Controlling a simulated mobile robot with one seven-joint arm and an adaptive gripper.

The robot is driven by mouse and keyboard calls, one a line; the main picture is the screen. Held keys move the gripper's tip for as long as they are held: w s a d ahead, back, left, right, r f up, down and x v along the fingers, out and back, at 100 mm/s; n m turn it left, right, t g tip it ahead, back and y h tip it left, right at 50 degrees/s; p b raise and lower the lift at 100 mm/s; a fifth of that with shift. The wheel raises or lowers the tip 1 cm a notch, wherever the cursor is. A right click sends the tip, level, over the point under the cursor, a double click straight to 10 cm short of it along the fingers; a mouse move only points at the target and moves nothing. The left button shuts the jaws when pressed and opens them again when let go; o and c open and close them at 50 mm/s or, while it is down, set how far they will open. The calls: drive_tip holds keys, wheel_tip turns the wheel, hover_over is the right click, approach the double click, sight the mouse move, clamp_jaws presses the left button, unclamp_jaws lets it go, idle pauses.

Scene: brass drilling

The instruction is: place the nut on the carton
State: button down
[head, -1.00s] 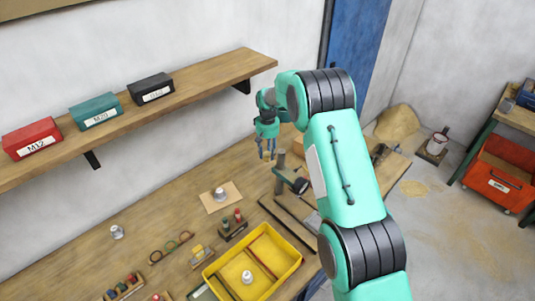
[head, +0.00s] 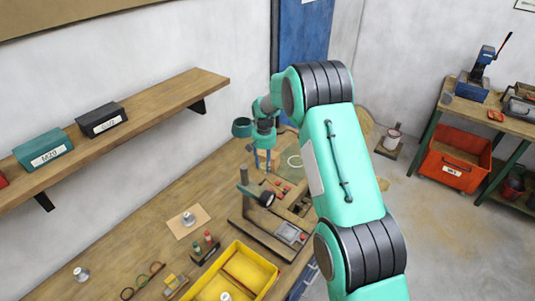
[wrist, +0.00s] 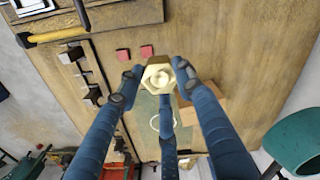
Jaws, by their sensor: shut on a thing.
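My gripper (wrist: 160,85) is shut on the brass nut (wrist: 158,78), a hexagonal piece with a round hole, held at the fingertips in the wrist view. In the head view my gripper (head: 262,163) hangs above the far end of the wooden bench, and the nut is too small to make out there. In the wrist view a brown block, possibly the carton (wrist: 208,107), is below, partly hidden behind the right finger. The nut is apart from it. I cannot clearly pick out the carton in the head view.
A green bin-like thing (head: 242,127) is at the back edge. A yellow tray (head: 250,268) is nearer.

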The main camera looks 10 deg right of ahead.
drive_tip(key=s+d+r+m, duration=0.1)
drive_tip(key=s+d+m, duration=0.1)
drive_tip(key=d, duration=0.4)
drive_tip(key=shift+d+r+m, duration=0.2)
drive_tip(key=shift+d+m, duration=0.1)
drive_tip(key=shift+w, duration=0.2)
drive_tip(key=p, duration=0.2)
hover_over(273, 155)
drive_tip(key=shift+a+f, duration=0.1)
drive_tip(key=shift+f, duration=0.6)
drive_tip(key=shift+f, duration=0.1)
drive_tip(key=shift+f, duration=1.7)
drive_tip(key=shift+f, duration=0.1)
drive_tip(key=c, duration=1.2)
unclamp_jaws()
drive_tip(key=shift+s, duration=0.1)
